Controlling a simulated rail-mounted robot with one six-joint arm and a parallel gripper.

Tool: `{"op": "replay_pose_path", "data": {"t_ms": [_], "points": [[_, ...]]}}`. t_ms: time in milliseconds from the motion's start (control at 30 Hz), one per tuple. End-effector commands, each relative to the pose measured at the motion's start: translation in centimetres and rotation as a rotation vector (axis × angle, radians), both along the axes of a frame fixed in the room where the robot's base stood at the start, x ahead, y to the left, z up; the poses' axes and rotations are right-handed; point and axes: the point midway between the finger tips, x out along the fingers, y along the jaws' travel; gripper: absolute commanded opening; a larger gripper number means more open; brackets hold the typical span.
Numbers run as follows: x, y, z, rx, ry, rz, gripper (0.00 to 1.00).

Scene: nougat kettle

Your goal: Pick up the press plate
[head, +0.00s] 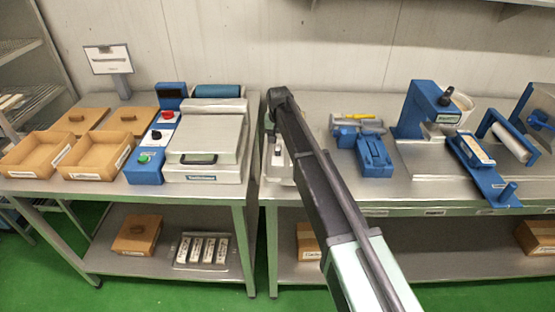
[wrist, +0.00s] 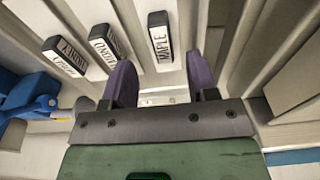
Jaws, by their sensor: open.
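In the wrist view my gripper (wrist: 160,62) has its two purple fingers spread, with nothing held between them. Below and between the fingers lies a pale surface with a small light label (wrist: 160,98). Pale bars with dark-framed labels lie just beyond; one label (wrist: 160,37) reads MAPLE. I cannot tell for sure which piece is the press plate. In the head view my arm reaches over the gap between the two tables, and the gripper itself is not clearly seen. A pale tray (head: 278,174) there is partly hidden by the arm.
A press-like machine (head: 207,150) and wooden boxes (head: 98,160) stand on the left table. Blue tools (head: 372,156) and a blue stand (head: 417,112) stand on the right table. Several labelled white bars (head: 203,250) lie on the lower left shelf.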

Motion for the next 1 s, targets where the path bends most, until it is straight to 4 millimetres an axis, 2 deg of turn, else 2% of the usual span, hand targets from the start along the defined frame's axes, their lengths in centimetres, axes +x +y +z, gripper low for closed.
{"op": "replay_pose_path", "data": {"t_ms": [133, 300, 367, 600, 633, 833, 967, 1000], "points": [[0.1, 0.0, -0.8, 0.0, 0.0, 0.0, 0.53], [0.5, 0.2, -4.3, 0.0, 0.0, 0.0, 0.53], [0.6, 0.2, -5.2, 0.0, 0.0, 0.001, 0.53], [0.7, 0.2, -4.9, 0.0, 0.0, 0.001, 0.53], [0.7, 0.2, -4.9, 0.0, 0.0, 0.001, 0.52], [0.7, 0.2, -4.9, 0.0, 0.0, 0.001, 0.21], [0.7, 0.2, -4.9, 0.0, 0.0, 0.001, 0.21], [0.7, 0.2, -4.9, 0.0, 0.0, 0.001, 0.12]]}}
